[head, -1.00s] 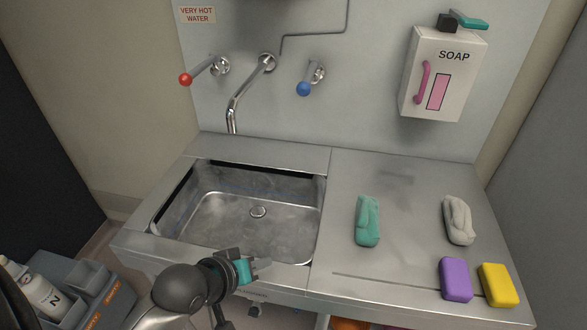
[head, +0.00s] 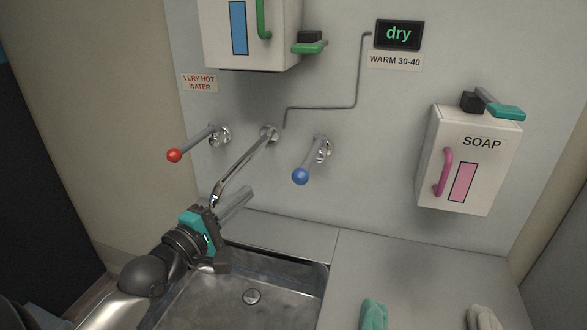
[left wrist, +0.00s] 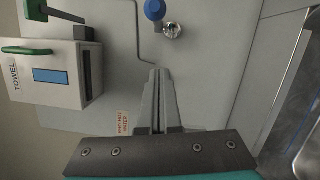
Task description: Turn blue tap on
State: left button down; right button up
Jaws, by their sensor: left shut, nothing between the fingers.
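The blue tap (head: 300,176) is a lever with a blue ball end on the wall, right of the spout (head: 240,168). Its blue ball also shows at the top of the left wrist view (left wrist: 155,9). The red tap (head: 174,155) is on the wall left of the spout. My left gripper (head: 248,192) is shut and empty, above the back of the sink, left of and a little below the blue ball and apart from it. In the left wrist view its fingers (left wrist: 158,75) are together. My right gripper is not in view.
The steel sink (head: 318,297) is below my left gripper. A soap dispenser (head: 478,190) hangs at the right and a towel dispenser (head: 285,45) at the top. A display (head: 398,34) reads "dry". Green (head: 374,313) and pale (head: 484,317) cloths lie on the counter.

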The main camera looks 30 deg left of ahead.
pick_arm(q)
send_near(311, 156)
jog(key=w+a+f, duration=0.2)
jog(key=w+a, duration=0.1)
jog(key=a, duration=0.3)
jog(key=shift+w+d+r+p, duration=0.15)
jog(key=shift+w+d+p, duration=0.05)
jog(key=shift+d, duration=0.45)
jog(key=shift+w+d+r+p, duration=0.1)
jog(key=shift+w+d+p, duration=0.1)
jog(key=shift+d, duration=0.5)
jog(key=shift+w+d+r+p, duration=0.15)
jog(key=shift+w+d, duration=0.05)
jog(key=shift+d, duration=0.45)
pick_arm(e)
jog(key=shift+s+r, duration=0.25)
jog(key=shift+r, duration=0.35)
